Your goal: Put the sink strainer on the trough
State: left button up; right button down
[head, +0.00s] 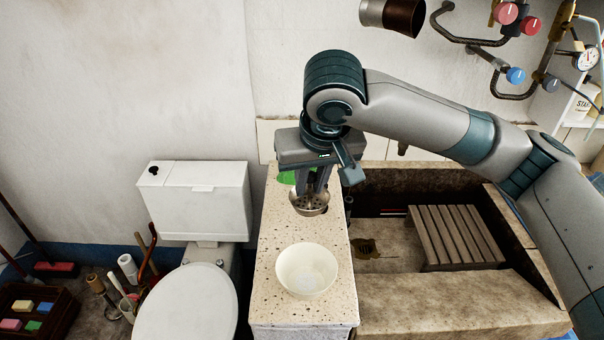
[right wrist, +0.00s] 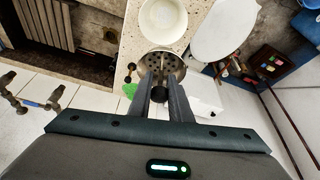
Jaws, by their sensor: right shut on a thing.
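The sink strainer (head: 309,205) is a round metal basket with holes. It is at the far part of the speckled counter in the head view, and also shows between my fingertips in the right wrist view (right wrist: 173,62). My right gripper (head: 314,190) is shut on the strainer from above. I cannot tell whether the strainer touches the counter. The stone trough (head: 440,300) stands to the right of the counter, brown and stained, with a dark drain spot (head: 367,248) on its floor. My left gripper is not in view.
A cream bowl (head: 306,270) stands on the speckled counter (head: 270,245), in front of the strainer. A green item (head: 287,177) lies behind the gripper. A slatted wooden rack (head: 455,237) sits in the trough. A toilet (head: 200,300) is left of the counter. Pipes and valves (head: 500,50) hang at upper right.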

aim_at(322, 209)
jog(key=f+n, duration=0.1)
jog(key=n, duration=0.1)
jog(key=s+d+f+n+g+y, duration=0.1)
jog(key=f+n, duration=0.1)
jog(key=d+f+n+y, duration=0.1)
jog(key=f+n, duration=0.1)
jog(key=n, duration=0.1)
jog(key=shift+s+d+f+g, duration=0.15)
jog(key=shift+s+d+g, duration=0.05)
jog(key=shift+s+g, duration=0.1)
jog(key=shift+s+d+f+n+g+y, duration=0.25)
jog(key=shift+d+f+n+g, duration=0.15)
jog(key=shift+f+n, duration=0.65)
jog(key=shift+s+d+f+n+g+y, duration=0.2)
jog(key=shift+d+f+n+g+y, duration=0.25)
jog(key=shift+n, duration=0.95)
jog(key=shift+s+d+f+n+g+y, duration=0.1)
jog(key=shift+s+d+f+n+g, duration=0.2)
jog(key=shift+f+n, duration=0.8)
jog(key=shift+a+r, duration=0.1)
jog(key=shift+r, duration=0.1)
